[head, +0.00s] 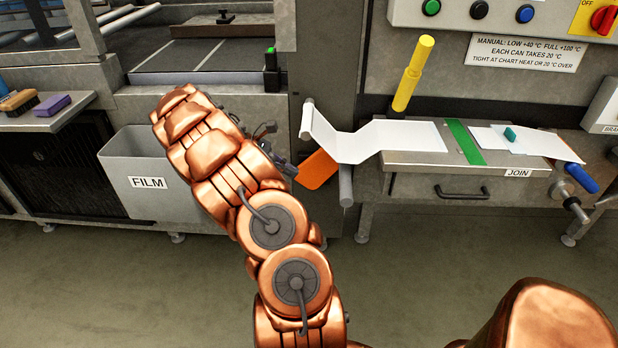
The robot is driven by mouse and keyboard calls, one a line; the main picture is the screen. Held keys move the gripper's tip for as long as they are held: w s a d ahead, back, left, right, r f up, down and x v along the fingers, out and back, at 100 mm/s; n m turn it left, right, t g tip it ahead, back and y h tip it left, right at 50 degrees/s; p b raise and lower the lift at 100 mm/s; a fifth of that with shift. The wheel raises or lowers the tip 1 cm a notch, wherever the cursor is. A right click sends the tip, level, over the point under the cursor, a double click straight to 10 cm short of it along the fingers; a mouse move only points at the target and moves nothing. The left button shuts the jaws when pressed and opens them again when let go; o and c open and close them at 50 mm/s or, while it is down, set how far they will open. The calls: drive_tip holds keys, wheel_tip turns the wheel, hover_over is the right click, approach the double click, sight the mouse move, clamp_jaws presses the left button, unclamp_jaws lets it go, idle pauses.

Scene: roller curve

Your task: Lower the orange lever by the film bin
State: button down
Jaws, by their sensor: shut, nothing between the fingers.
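My gripper (282,160) shows only in part as dark pieces past the copper arm, close to the lever's left side. It is shut and empty. Its fingertips are mostly hidden, and I cannot tell whether they touch the lever.
The JOIN table (470,160) stands to the right with white sheets, a green strip (464,142) and a drawer handle. A yellow handle (413,75) stands upright behind it. A vertical roller (346,186) hangs at its left end. Brushes lie on the left shelf. The floor in front is clear.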

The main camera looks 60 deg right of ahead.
drive_tip(key=s+r+x, duration=0.1)
drive_tip(key=x, duration=1.1)
drive_tip(key=shift+s+d, duration=0.25)
drive_tip(key=shift+d, duration=0.15)
drive_tip(key=shift+s+r, duration=0.1)
